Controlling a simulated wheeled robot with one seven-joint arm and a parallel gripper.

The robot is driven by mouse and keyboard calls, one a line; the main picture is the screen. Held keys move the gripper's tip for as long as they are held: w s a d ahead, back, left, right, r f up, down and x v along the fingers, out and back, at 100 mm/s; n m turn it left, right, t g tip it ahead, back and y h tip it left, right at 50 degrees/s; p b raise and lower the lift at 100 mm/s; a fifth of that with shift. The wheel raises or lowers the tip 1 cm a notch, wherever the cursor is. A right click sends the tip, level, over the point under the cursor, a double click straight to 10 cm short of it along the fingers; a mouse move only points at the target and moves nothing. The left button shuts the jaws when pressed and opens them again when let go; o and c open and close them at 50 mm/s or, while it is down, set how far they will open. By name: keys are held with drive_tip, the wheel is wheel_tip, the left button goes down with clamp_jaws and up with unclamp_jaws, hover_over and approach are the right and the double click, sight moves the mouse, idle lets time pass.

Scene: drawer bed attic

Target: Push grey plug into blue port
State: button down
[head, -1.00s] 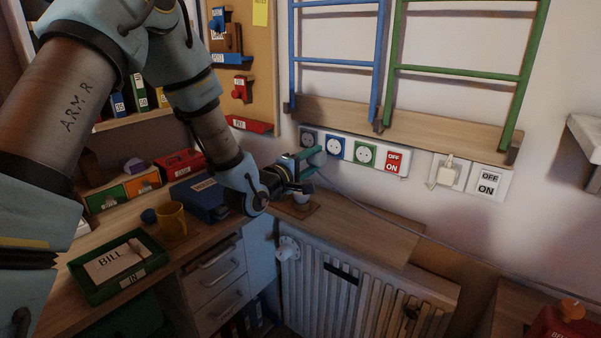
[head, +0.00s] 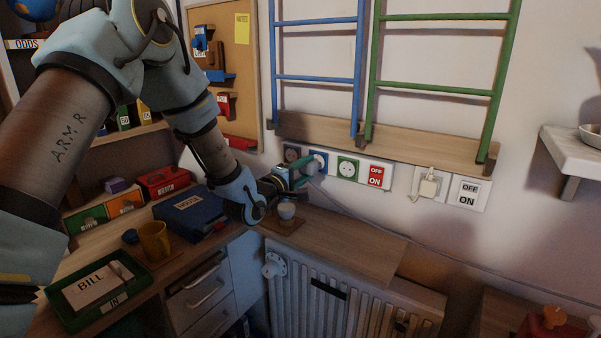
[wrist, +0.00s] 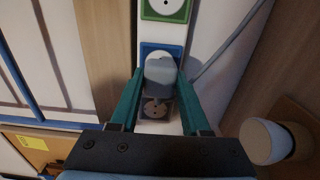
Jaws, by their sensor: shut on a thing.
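My gripper (wrist: 160,78) is shut on the grey plug (wrist: 160,73), with a teal finger on each side of it. In the wrist view the plug is in front of the blue port (wrist: 147,48) and covers its lower part. I cannot tell whether its pins are in the holes. In the head view my gripper (head: 305,170) is close to the wall strip, just below and left of the blue port (head: 319,156). The plug is mostly hidden there by the fingers. A grey cable (wrist: 213,62) runs along the wall at the right in the wrist view.
A brown-grey socket (head: 292,154) is left of the blue port; a green-framed socket (head: 347,168) and a red switch (head: 376,175) are right of it. A cup (head: 286,210) stands on the wooden shelf below my gripper. Blue and green ladder frames (head: 362,70) rise above.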

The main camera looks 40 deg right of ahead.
drive_tip(key=shift+x, duration=0.8)
drive_tip(key=shift+b, duration=0.5)
idle(1.5)
drive_tip(key=shift+w+d, duration=0.1)
drive_tip(key=shift+d, duration=0.35)
idle(0.5)
drive_tip(key=shift+c, duration=1.5)
unclamp_jaws()
drive_tip(key=b+v, duration=0.3)
drive_tip(key=v, duration=0.7)
drive_tip(key=shift+a, duration=0.4)
